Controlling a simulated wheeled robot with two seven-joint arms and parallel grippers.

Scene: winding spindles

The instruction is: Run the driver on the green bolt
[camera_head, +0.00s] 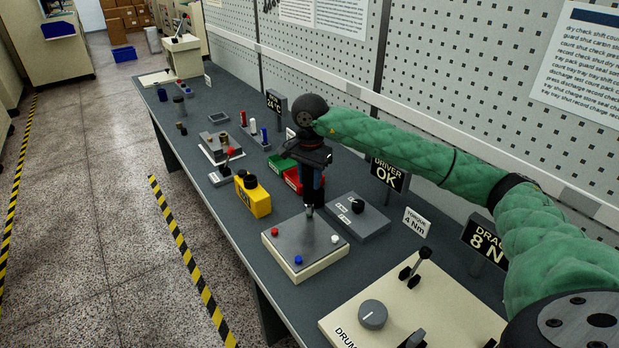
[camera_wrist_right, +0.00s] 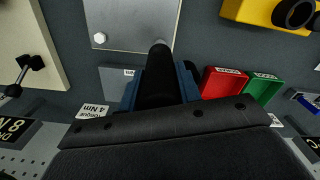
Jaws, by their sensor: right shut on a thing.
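My right gripper (camera_head: 313,172) is shut on a dark driver (camera_head: 310,196), which stands upright with its tip down at the back corner of a grey plate on a cream base (camera_head: 305,245). In the right wrist view the driver (camera_wrist_right: 160,85) sits between the blue fingers of the gripper (camera_wrist_right: 161,90), its tip at the edge of the plate (camera_wrist_right: 140,22). A red bolt (camera_head: 275,231), a white bolt (camera_head: 335,239) and a blue bolt (camera_head: 298,260) show at the other corners. I cannot tell whether the tip touches anything.
A grey box with a black knob (camera_head: 357,207) stands right of the driver. Red (camera_head: 292,179) and green (camera_head: 281,163) bins lie behind it, a yellow button box (camera_head: 253,197) to the left. A cream drum panel (camera_head: 410,310) is in front. A sign (camera_head: 388,176) reads "DRIVER OK".

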